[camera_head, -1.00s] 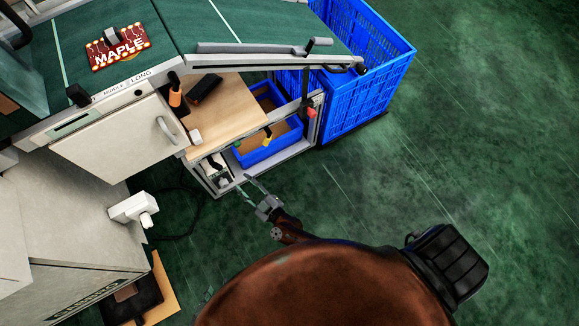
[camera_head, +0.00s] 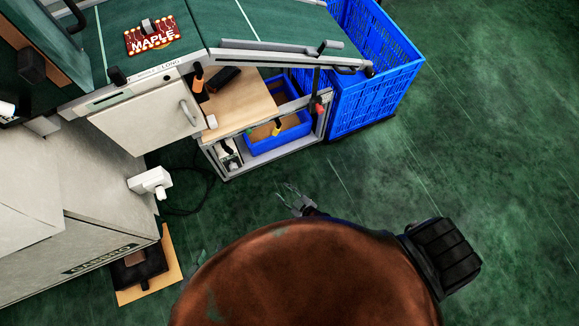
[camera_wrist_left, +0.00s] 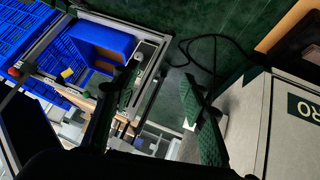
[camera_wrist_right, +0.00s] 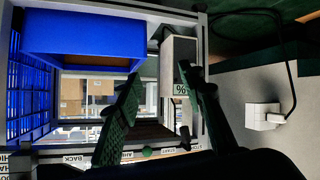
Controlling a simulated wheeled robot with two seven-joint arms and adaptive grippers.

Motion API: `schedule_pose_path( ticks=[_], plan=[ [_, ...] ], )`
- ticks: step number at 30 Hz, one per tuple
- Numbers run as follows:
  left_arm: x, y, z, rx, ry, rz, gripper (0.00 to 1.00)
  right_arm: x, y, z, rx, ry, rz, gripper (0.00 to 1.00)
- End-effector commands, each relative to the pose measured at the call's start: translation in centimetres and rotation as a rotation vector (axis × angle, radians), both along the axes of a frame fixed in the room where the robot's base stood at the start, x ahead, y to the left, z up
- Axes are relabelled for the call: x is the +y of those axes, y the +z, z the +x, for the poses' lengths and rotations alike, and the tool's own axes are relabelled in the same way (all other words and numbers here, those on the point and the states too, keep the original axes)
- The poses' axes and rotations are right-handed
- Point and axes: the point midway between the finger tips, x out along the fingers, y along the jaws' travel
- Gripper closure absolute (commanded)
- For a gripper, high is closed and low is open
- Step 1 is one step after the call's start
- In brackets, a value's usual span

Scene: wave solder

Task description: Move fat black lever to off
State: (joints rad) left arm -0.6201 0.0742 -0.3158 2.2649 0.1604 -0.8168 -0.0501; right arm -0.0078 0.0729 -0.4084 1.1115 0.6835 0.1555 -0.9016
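A small black lever (camera_head: 226,147) shows on a pale unit at the lower left corner of the machine's open frame. It is small in the head view, and its setting cannot be read. A gripper (camera_head: 291,195) shows above the floor, right of and below that corner, clear of the frame; which arm it belongs to is unclear. In the left wrist view my left gripper (camera_wrist_left: 161,75) has its fingers apart with nothing between them. In the right wrist view my right gripper (camera_wrist_right: 158,75) is also open and empty, with a pale labelled box (camera_wrist_right: 178,65) beyond its fingers.
A blue bin (camera_head: 262,147) sits inside the frame, and a large blue crate (camera_head: 385,85) stands to its right. A white plug-like block (camera_head: 150,182) with a black cable is on the cabinet at left. Green floor at right is free.

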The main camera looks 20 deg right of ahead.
Motion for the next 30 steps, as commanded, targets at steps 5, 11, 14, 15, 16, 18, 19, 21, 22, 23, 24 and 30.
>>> schedule_pose_path(
  ticks=[5,11,14,15,16,18,19,21,22,23,24,30],
  plan=[
    [0.0,0.9,0.1,-0.006,0.0,0.0,0.6,-0.8,-0.5,-1.4,0.037,-0.006,0.0,0.64],
    [0.0,0.9,0.1,-0.007,0.0,0.0,0.6,-1.0,-0.9,-1.8,0.05,-0.008,0.0,0.64],
    [0.0,0.9,0.1,-0.007,0.0,0.0,0.6,-1.0,-0.9,-1.8,0.05,-0.008,0.0,0.64],
    [0.0,0.9,0.1,-0.007,0.0,0.0,0.6,-1.1,-0.9,-1.8,0.05,-0.008,0.0,0.64],
    [0.0,0.9,0.1,-0.007,0.0,0.0,0.6,-1.1,-0.9,-1.8,0.05,-0.008,0.0,0.64],
    [0.0,0.8,0.1,-0.005,0.0,0.001,0.6,-1.1,-1.0,-1.9,0.052,-0.009,0.0,0.68],
    [0.0,0.6,0.1,-0.002,0.0,0.002,0.6,-1.1,-1.1,-2.0,0.056,-0.009,0.0,0.7],
    [0.2,-0.6,-0.2,0.012,0.0,0.009,0.6,-1.5,-1.7,-2.8,0.076,-0.011,0.001,0.73],
    [0.3,-1.5,-0.5,0.023,0.0,0.013,0.6,-1.7,-2.1,-3.4,0.091,-0.012,0.001,0.73],
    [0.4,-2.6,-0.8,0.039,0.0,0.019,0.6,-2.0,-2.7,-4.1,0.112,-0.017,0.002,0.73],
    [0.6,-4.5,-1.3,0.063,0.0,0.029,0.6,-2.5,-3.6,-5.4,0.143,-0.021,0.004,0.73],
    [3.2,-17.2,-6.8,0.233,-0.002,0.11,0.6,-6.4,-9.5,-15.3,0.395,-0.079,0.011,0.73]
  ],
)
